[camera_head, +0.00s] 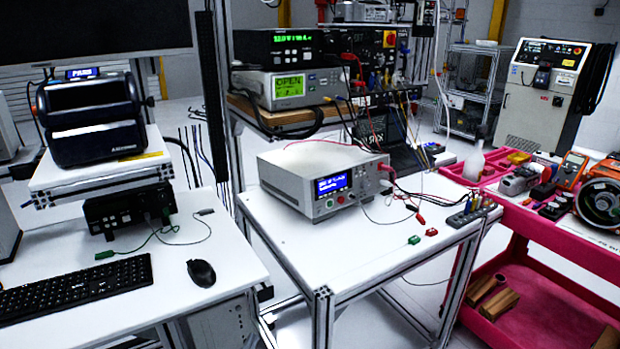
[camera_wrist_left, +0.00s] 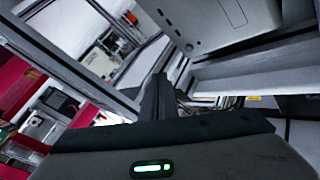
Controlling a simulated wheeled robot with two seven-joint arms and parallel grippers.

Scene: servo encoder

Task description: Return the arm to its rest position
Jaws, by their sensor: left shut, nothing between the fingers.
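My left gripper (camera_wrist_left: 159,80) shows in the left wrist view. Its dark fingers are together with nothing between them, and a green light glows on its grey body below. I cannot make out either arm in the head view. A grey bench instrument (camera_head: 325,180) with a blue display stands on the white middle table (camera_head: 290,237). Small green and red connectors lie at the table's right front. My right gripper is out of both views.
A desk with a keyboard (camera_head: 75,291) and a mouse (camera_head: 201,273) is at the left. A pink cart (camera_head: 560,234) with tools stands at the right. A shelf holds stacked instruments behind the table. The table's front area is clear.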

